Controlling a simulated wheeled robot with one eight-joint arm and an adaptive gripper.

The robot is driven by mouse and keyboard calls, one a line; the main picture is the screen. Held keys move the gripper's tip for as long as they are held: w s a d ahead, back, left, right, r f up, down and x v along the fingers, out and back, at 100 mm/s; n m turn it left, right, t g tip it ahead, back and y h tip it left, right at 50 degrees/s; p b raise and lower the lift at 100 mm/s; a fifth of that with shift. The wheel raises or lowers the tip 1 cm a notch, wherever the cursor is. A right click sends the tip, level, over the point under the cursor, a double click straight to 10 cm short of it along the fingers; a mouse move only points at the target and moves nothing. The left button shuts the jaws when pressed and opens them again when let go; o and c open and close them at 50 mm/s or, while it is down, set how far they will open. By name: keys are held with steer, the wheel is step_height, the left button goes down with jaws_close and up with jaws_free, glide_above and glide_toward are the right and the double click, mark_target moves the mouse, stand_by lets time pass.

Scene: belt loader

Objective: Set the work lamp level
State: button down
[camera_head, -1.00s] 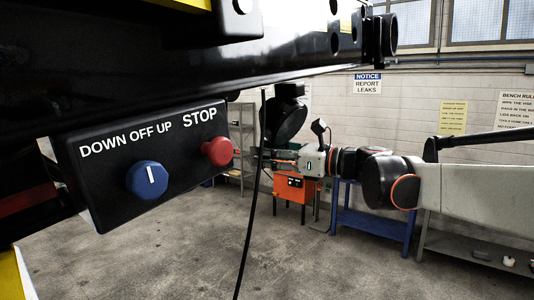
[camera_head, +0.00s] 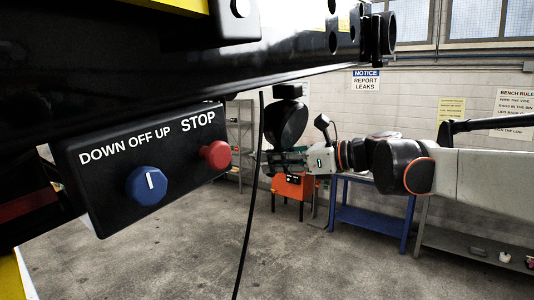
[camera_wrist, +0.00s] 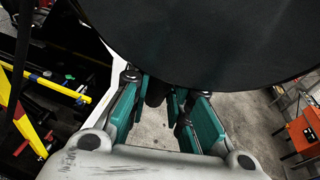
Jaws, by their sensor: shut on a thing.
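The work lamp (camera_head: 286,122) is a round black head hanging below a black mount, right of the control box in the head view. In the wrist view its dark disc (camera_wrist: 215,40) fills the top of the picture. My gripper (camera_head: 276,162) is at the lamp's lower edge. In the wrist view, the teal fingers of my gripper (camera_wrist: 155,88) are closed around a small dark part under the disc, which looks like the lamp's handle. The disc hides part of the grip. I cannot tell exactly how level the lamp is.
A black control box (camera_head: 110,190) with a blue knob (camera_head: 147,184) and a red stop button (camera_head: 215,154) is close at left. A black cable (camera_head: 247,210) hangs beside the lamp. An orange box (camera_head: 293,187) and a blue table (camera_head: 370,218) stand behind. The floor between is clear.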

steer(key=shift+s+d+f+m+g+h+p, duration=0.1)
steer(key=shift+s+d+g+h+p, duration=0.3)
steer(key=shift+s+d+h, duration=0.25)
steer(key=shift+s+d+f+m+g+h+p, duration=0.1)
steer(key=shift+s+d+g+h+p, duration=0.15)
steer(key=shift+s+d+h+p, duration=0.4)
steer(key=shift+s+d+f+m+g+h+p, duration=0.15)
steer(key=shift+s+d+g+h, duration=0.25)
steer(key=shift+d, duration=0.5)
steer(key=c, duration=1.4)
jaws_free()
steer(key=shift+c, duration=0.2)
steer(key=shift+d+r, duration=0.1)
steer(key=shift+r, duration=0.05)
steer(key=v, duration=0.7)
steer(key=shift+s, duration=0.1)
